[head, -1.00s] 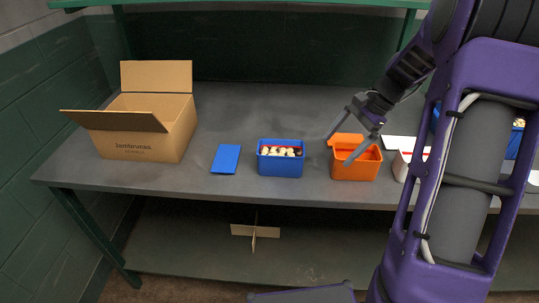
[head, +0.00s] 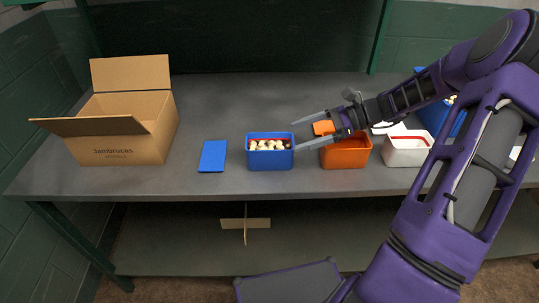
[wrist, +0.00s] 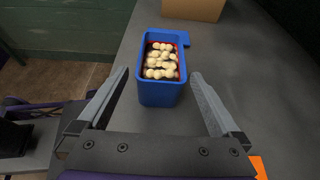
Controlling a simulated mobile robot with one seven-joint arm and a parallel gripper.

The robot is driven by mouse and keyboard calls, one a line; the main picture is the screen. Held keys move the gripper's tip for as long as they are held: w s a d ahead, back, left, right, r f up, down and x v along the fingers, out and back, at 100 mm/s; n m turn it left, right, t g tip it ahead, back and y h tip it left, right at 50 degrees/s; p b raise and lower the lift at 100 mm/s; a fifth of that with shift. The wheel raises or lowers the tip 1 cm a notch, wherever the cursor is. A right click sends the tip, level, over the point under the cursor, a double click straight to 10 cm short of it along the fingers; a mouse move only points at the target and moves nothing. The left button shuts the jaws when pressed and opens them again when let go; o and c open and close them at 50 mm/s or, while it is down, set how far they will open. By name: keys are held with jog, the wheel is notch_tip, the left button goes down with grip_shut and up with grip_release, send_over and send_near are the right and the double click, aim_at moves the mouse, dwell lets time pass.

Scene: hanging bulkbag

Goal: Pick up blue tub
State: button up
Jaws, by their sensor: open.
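The blue tub (head: 270,160) stands upright on the grey table, filled with pale rounded pieces and showing a red line inside its rim. It also shows in the wrist view (wrist: 160,92), ahead of the fingers and centred between them. My gripper (head: 294,136) is open and empty, just right of the tub, with its fingers pointing left towards it. In the wrist view the two fingers (wrist: 157,75) are spread wider than the tub. Whether a fingertip touches the tub I cannot tell.
A flat blue lid (head: 213,156) lies left of the tub. An open cardboard box (head: 125,148) stands further left. An orange tub (head: 346,154) stands under my gripper, with a white tub (head: 405,150) to its right. A larger blue bin (head: 432,112) is behind them. The table's front edge is close.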

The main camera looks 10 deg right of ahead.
aim_at(270, 144)
jog(key=x, duration=0.9)
jog(key=shift+w+a+b, duration=0.1)
jog(key=shift+w+b, duration=0.05)
jog(key=shift+b, duration=0.25)
jog(key=shift+c, duration=0.2)
